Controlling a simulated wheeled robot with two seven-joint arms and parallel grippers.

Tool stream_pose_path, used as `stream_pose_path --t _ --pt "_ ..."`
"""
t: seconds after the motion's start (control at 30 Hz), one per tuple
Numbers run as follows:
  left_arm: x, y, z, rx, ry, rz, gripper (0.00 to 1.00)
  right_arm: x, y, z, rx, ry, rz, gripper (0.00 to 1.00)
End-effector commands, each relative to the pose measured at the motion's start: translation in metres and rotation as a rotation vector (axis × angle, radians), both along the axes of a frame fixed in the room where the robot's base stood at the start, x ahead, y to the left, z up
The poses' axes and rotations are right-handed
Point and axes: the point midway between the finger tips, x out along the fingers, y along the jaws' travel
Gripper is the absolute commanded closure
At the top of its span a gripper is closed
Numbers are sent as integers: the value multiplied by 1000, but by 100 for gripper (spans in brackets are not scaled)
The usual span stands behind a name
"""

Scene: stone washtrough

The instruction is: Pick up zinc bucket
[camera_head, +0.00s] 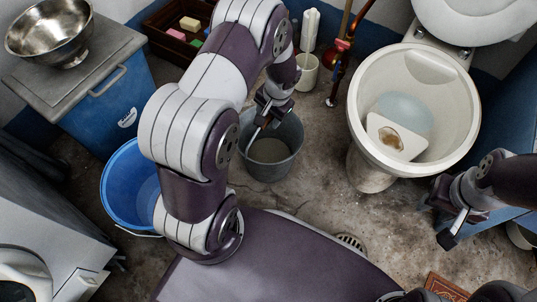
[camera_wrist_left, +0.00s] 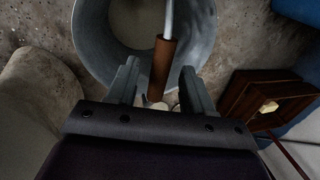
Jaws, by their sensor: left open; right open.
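The zinc bucket (camera_head: 270,172) stands upright on the floor, grey and round, near the middle of the head view. Its wall (camera_wrist_left: 92,40) fills the top of the left wrist view. Its handle has a brown wooden grip (camera_wrist_left: 162,62) on a metal wire. My left gripper (camera_head: 266,112) is at the bucket's far rim, open. In the left wrist view its two fingers (camera_wrist_left: 160,88) stand on either side of the wooden grip, with a gap to each. My right gripper (camera_head: 455,225) is open and empty at the right, beside the toilet.
A blue bucket (camera_head: 116,192) stands left of my left arm. A toilet (camera_head: 370,165) is to the right. A white cylindrical container (camera_head: 307,75) stands behind the zinc bucket. A wooden crate (camera_head: 160,40) with coloured blocks is at the back left. A floor drain (camera_head: 351,242) lies in front.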

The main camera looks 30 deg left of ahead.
Motion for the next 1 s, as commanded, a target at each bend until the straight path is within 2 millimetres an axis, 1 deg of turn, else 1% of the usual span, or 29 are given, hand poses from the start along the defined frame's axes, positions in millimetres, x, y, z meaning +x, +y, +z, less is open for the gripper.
stream_pose_path --t 0.03,0.1,0.3,0.33,0.37,0.4,0.47,0.5,1.0 --pt "1 2 -21 -1 2 1 49 0 0 -19 0 1 0 57" --pt "1 5 -29 -1 1 1 49 0 0 -25 0 1 0 57" --pt "1 5 -26 -1 0 0 49 0 0 -21 0 1 0 57" --pt "1 5 -26 -1 0 0 52 0 0 -21 0 0 0 57" --pt "1 5 -26 -1 1 0 62 0 0 -21 0 0 0 57" --pt "1 5 -26 -1 1 0 75 0 0 -21 0 0 0 57" --pt "1 5 -26 -1 1 0 94 0 0 -21 0 0 0 57" --pt "1 5 -26 -1 1 0 100 0 0 -21 0 1 0 57" --pt "1 5 -26 -1 1 0 100 0 0 -21 0 1 0 57"
